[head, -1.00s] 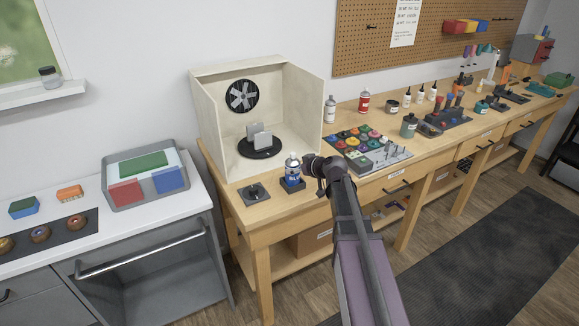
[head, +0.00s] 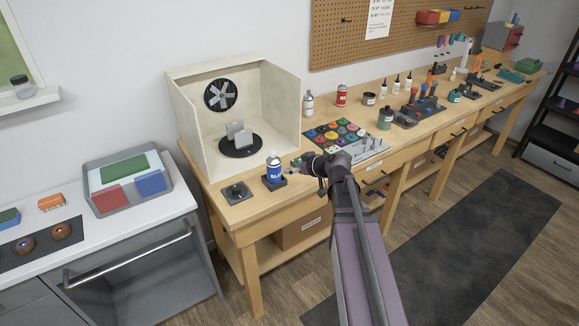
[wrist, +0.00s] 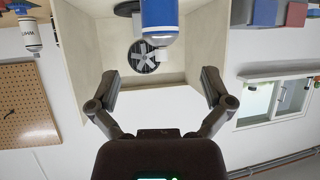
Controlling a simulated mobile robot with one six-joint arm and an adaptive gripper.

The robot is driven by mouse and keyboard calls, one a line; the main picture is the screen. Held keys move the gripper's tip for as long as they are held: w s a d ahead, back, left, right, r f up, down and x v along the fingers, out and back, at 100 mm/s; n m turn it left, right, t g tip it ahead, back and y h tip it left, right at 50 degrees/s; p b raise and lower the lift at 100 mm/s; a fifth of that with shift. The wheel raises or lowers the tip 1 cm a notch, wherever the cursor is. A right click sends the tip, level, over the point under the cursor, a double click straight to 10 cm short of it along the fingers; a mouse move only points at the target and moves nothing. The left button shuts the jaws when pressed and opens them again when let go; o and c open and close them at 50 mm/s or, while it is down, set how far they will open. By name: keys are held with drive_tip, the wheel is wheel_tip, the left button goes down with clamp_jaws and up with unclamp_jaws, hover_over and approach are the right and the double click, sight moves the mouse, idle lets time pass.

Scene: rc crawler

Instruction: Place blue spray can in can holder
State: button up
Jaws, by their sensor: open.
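The blue spray can (head: 273,167) with a white top stands upright at the front left of the wooden bench. Its base is at a dark square holder (head: 275,183); I cannot tell how deep it sits in it. In the wrist view, which is upside down, the can (wrist: 159,14) shows at the top centre, beyond my fingertips. My gripper (wrist: 160,78) is open and empty, with its fingers spread wide and clear of the can. In the head view my gripper (head: 291,171) is just right of the can, partly hidden by my wrist.
A dark square plate with a knob (head: 237,192) lies left of the can. Behind stands an open spray booth (head: 196,132) with a fan and a turntable (head: 241,146). A tray of paint pots (head: 340,133) and several bottles are to the right.

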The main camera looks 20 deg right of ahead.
idle(0.3)
drive_tip(key=s+a+f+m+g+h, duration=0.3)
drive_tip(key=s+f+g, duration=0.2)
drive_tip(key=s, duration=0.4)
drive_tip(key=s+a+f+m+g+h, duration=0.2)
drive_tip(key=s+a+f+g+h, duration=0.1)
drive_tip(key=s, duration=0.7)
drive_tip(key=f+g, duration=0.1)
drive_tip(key=g, duration=0.1)
drive_tip(key=shift+s+a+f+m+g, duration=0.3)
drive_tip(key=shift+f+m+g, duration=0.1)
drive_tip(key=shift+c, duration=0.2)
idle(0.7)
